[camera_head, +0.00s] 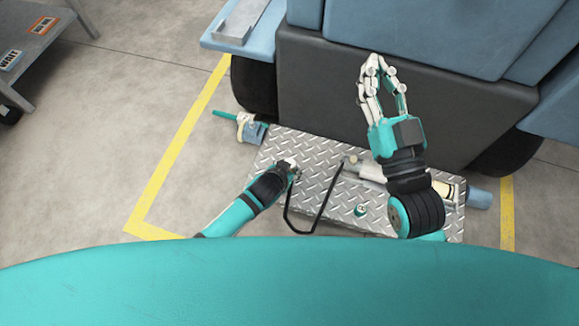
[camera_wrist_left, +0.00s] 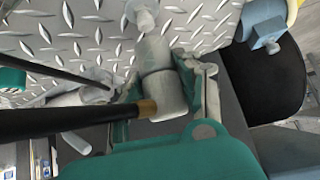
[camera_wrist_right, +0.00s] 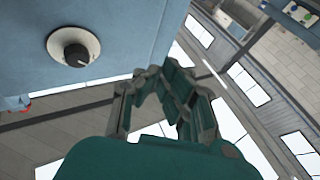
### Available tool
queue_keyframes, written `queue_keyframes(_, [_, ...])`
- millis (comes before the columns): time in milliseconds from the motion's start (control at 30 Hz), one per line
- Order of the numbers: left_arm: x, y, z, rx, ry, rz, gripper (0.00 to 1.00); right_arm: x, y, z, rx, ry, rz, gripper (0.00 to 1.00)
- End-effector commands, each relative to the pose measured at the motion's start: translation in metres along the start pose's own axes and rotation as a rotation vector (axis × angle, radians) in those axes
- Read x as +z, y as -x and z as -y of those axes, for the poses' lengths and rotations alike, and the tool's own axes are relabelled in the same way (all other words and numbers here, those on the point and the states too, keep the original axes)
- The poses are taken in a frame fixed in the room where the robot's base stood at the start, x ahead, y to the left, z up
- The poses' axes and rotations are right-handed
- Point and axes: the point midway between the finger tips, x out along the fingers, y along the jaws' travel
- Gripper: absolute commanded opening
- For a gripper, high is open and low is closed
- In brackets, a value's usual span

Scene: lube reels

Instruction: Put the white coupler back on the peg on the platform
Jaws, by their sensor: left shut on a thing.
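My left gripper (camera_head: 290,166) is over the left part of the platform (camera_head: 310,150). In the left wrist view my left gripper (camera_wrist_left: 160,82) is shut on the white coupler (camera_wrist_left: 156,62), which has a brass fitting (camera_wrist_left: 147,108) and a black hose (camera_wrist_left: 60,125) at its near end. Just beyond the coupler's far end is a pale peg (camera_wrist_left: 145,15) on the platform. I cannot tell whether they touch. My right gripper (camera_head: 374,66) is raised at the dark machine base, with its fingers apart and nothing between them.
A white cylindrical tool (camera_head: 366,170) and a small teal-topped part (camera_head: 361,210) are on the platform's right half. A blue-and-cream fitting (camera_head: 250,128) is at its left corner. The blue machine (camera_head: 430,35) stands behind. Open floor (camera_head: 110,130) lies left.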

Motion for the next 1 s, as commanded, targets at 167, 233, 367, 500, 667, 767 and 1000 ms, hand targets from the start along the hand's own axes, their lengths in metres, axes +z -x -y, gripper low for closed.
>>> queue_keyframes(167, [0.004, -0.005, 0.000, 0.000, 0.000, -0.001, 0.00, -0.015, 0.001, 0.002, -0.005, -0.004, -0.092, 0.00])
queue_keyframes(233, [0.005, -0.006, 0.000, 0.000, 0.000, -0.001, 0.00, -0.019, 0.001, 0.003, -0.006, -0.005, -0.119, 0.00])
queue_keyframes(367, [0.006, -0.007, 0.000, 0.000, 0.000, -0.001, 0.00, -0.025, 0.002, 0.004, -0.008, -0.006, -0.153, 0.00])
queue_keyframes(500, [0.006, -0.007, -0.001, 0.000, 0.000, -0.001, 0.00, -0.029, 0.002, 0.004, -0.008, -0.007, -0.169, 0.00])
queue_keyframes(667, [0.006, -0.007, -0.001, 0.000, 0.000, -0.001, 0.00, -0.029, 0.002, 0.004, -0.008, -0.007, -0.171, 0.00])
queue_keyframes(767, [0.006, -0.007, -0.001, 0.000, 0.000, -0.001, 0.00, -0.029, 0.002, 0.004, -0.008, -0.007, -0.171, 0.00])
queue_keyframes(1000, [0.006, -0.007, -0.001, 0.000, 0.000, -0.001, 0.00, -0.029, 0.002, 0.004, -0.008, -0.007, -0.170, 0.00])
